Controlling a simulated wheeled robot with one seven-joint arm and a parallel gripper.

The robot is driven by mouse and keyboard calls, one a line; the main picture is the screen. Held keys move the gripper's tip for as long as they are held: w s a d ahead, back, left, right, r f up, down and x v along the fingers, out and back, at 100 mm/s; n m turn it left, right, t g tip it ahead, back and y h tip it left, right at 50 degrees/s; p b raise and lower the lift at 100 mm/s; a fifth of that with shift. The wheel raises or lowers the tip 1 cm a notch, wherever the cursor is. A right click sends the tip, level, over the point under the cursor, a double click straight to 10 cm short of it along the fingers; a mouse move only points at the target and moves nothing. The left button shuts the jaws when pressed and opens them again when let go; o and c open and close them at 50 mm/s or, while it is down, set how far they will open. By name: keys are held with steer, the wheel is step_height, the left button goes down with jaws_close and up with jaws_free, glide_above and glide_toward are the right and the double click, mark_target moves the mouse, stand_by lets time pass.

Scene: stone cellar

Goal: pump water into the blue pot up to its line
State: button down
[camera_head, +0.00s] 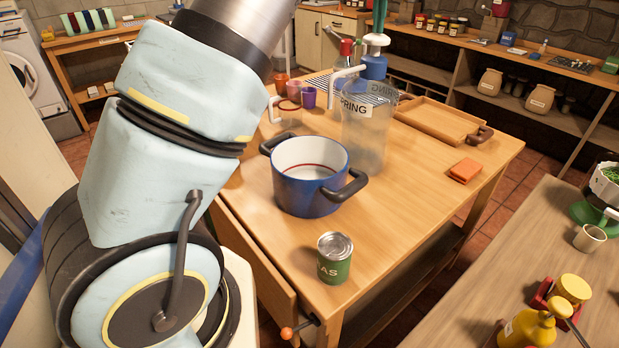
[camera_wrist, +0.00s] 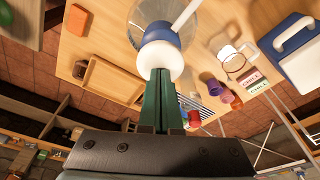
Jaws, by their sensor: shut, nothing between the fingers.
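The blue pot (camera_head: 322,199) stands upright on the wooden table, with dark handles and a red line around its pale inside wall. I cannot tell how much water is in it. A large clear bottle marked SPRING (camera_head: 364,145) stands behind it to the right, with a blue collar, a white pump head (camera_head: 376,39) and a white spout (camera_head: 346,73) pointing left. Whether the spout's end is over the pot is unclear. My gripper (camera_head: 379,28), with green fingers, is shut and empty, its tips at the top of the pump head, which also shows in the wrist view (camera_wrist: 160,60); contact is unclear.
A green can (camera_head: 334,258) stands in front of the pot. A glass jug (camera_head: 286,115) and several cups (camera_head: 308,97) are behind it. A wooden tray (camera_head: 437,121) and an orange block (camera_head: 465,170) lie to the right. The table's front right is clear.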

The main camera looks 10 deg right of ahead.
steer(key=shift+f+b, duration=0.7)
steer(key=shift+f, duration=0.85)
steer(key=shift+r+p, duration=2.1)
steer(key=shift+r, duration=0.05)
steer(key=shift+f, duration=0.25)
steer(key=shift+f+b, duration=0.85)
steer(key=shift+f, duration=1)
steer(key=shift+r+p, duration=1.95)
steer(key=shift+r, duration=0.1)
steer(key=shift+r+p, duration=0.1)
steer(key=shift+p, duration=0.2)
